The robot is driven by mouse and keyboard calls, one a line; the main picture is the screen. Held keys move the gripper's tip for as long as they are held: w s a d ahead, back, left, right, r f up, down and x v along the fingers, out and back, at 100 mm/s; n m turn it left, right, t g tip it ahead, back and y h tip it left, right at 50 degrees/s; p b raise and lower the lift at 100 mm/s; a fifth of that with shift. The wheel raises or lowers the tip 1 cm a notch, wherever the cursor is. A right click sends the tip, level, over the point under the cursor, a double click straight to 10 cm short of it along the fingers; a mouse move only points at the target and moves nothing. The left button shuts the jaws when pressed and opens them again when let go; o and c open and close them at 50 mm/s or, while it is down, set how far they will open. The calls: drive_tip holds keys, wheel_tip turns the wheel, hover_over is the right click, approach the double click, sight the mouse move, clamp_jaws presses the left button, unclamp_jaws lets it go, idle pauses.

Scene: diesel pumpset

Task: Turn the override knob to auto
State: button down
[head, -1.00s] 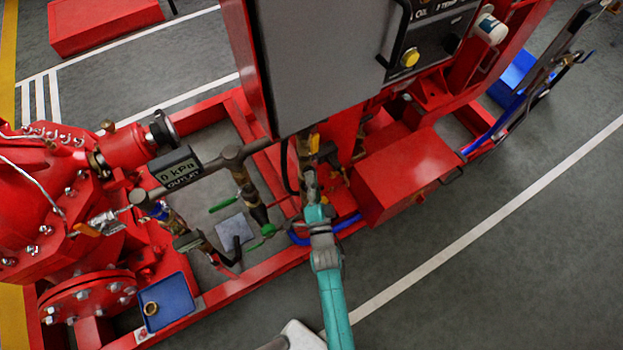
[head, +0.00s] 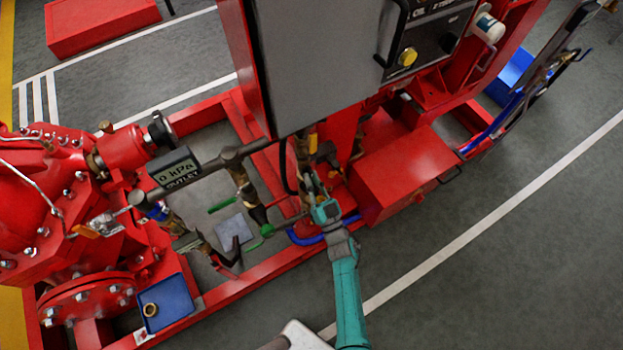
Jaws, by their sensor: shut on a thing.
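My gripper (head: 307,180) is at the end of my teal arm, below the lower left part of the grey cabinet, among small brass and yellow valve parts (head: 313,142). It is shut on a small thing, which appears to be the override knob. The knob is hidden by the jaws and wrist, so its pointer and marks cannot be read.
The grey cabinet (head: 320,65) overhangs my gripper. A red box (head: 405,175) stands close on the right and a blue hose (head: 325,232) runs below. A blue tray (head: 167,303) lies lower left.

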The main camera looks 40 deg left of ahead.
drive_tip(key=shift+n+g, duration=0.5)
drive_tip(key=shift+n, duration=0.5)
drive_tip(key=shift+n+y, duration=0.3)
drive_tip(key=shift+n, duration=0.1)
drive_tip(key=c, duration=1.2)
unclamp_jaws()
drive_tip(key=shift+d, duration=0.15)
drive_tip(key=v, duration=1.1)
drive_tip(key=shift+d+f, duration=0.2)
drive_tip(key=shift+d, duration=0.1)
drive_tip(key=shift+s+d, duration=0.1)
drive_tip(key=shift+s, duration=0.05)
